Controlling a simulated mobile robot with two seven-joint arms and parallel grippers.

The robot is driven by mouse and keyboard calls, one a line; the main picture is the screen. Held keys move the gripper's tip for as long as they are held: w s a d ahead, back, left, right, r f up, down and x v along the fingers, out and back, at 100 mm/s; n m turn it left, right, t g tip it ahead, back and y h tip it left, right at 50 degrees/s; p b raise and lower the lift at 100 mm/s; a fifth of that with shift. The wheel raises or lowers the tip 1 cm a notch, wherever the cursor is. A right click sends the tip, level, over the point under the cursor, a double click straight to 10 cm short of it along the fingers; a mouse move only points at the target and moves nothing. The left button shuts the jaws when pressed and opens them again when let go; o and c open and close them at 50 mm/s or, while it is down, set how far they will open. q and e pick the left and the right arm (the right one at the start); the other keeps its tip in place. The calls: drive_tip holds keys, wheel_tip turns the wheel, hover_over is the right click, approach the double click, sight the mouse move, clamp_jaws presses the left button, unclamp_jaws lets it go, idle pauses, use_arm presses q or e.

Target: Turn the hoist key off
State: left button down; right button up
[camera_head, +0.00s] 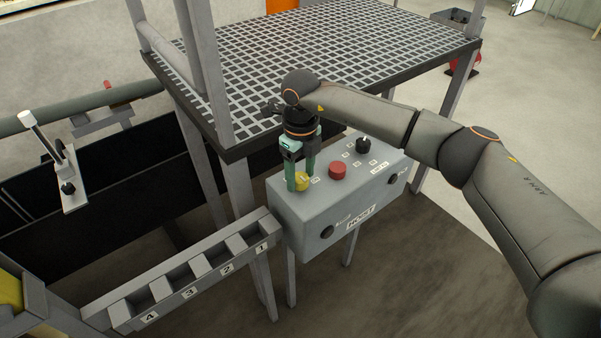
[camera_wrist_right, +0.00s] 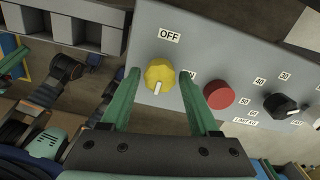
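The yellow hoist knob (camera_head: 302,181) is on the top face of the grey HOIST box, at its left end. In the right wrist view the knob (camera_wrist_right: 159,73) is ribbed, and its white mark lies on the side away from the OFF label (camera_wrist_right: 169,35). A second label beside it is partly hidden by a finger. My right gripper (camera_head: 299,182) points down over the knob. Its two green fingers (camera_wrist_right: 161,77) are open, one on each side of the knob, with gaps visible in the wrist view. I cannot tell how deep the fingertips reach. My left gripper is not in view.
A red button (camera_head: 338,170) and a black dial (camera_head: 363,144) share the grey box (camera_head: 290,215). A numbered slotted rack (camera_head: 190,275) is at left. A grated platform (camera_head: 330,50) stands behind. A black-walled channel (camera_head: 120,200) lies at far left.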

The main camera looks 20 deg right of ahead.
sight(301, 177)
drive_tip(key=shift+o, duration=0.9)
wheel_tip(301, 177, up, 12)
drive_tip(key=shift+r, duration=0.25)
drive_tip(key=shift+s+f, duration=0.1)
